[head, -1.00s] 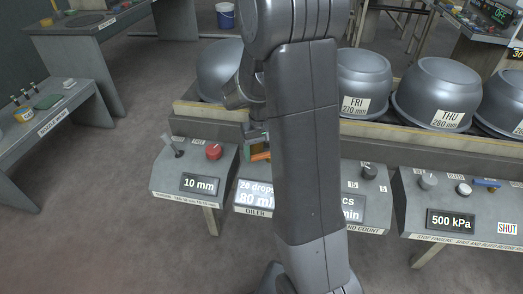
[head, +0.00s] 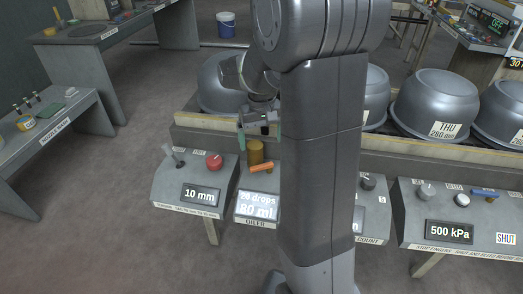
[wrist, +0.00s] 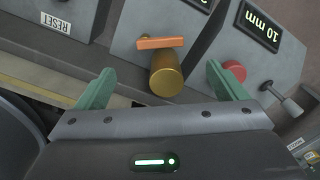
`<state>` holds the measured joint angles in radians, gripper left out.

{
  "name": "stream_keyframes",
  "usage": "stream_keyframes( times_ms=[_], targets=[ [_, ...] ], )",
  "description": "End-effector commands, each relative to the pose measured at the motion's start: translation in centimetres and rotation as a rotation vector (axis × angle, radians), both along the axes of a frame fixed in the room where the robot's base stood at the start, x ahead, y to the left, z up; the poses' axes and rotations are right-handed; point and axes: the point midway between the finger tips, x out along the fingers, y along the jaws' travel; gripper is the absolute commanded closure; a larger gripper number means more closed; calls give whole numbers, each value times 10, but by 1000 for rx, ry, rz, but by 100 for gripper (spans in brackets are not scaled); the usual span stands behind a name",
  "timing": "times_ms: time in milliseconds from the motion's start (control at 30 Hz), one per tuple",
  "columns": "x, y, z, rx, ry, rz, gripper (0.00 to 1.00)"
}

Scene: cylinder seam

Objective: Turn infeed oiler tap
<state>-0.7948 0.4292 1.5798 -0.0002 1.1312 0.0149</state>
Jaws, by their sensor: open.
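The oiler panel (head: 257,205) has a screen reading what looks like 28 drops and 80 ml. On it are an orange lever (head: 262,167), which looks like the tap handle, and a brass cylinder (head: 255,150) behind it. The wrist view shows the orange lever (wrist: 160,42) lying crosswise just beyond the brass cylinder (wrist: 166,76). My gripper (wrist: 162,88) is open, with its green fingers on either side of the cylinder in that picture and nothing held. The lever lies past the fingertips. In the head view my gripper (head: 259,132) is above and behind the panel.
Left of the oiler is a panel with a red knob (head: 214,161), a small lever (head: 172,156) and a 10 mm screen (head: 201,195). Large grey bowls (head: 434,101) stand on the line behind. My arm hides part of the count panel (head: 371,215) on the right.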

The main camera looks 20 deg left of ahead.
Motion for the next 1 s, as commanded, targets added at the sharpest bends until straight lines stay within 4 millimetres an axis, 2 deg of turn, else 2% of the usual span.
stream_keyframes(
  times_ms=[33,200,400,767,867,1000],
  targets=[
    [0,0,13,3,-3,0,8],
    [0,0,35,1,-1,0,8],
    [0,0,42,0,0,0,8],
    [0,0,38,-1,1,0,8],
    [0,0,28,-2,2,0,8],
    [0,0,3,-3,3,0,8]
  ],
)
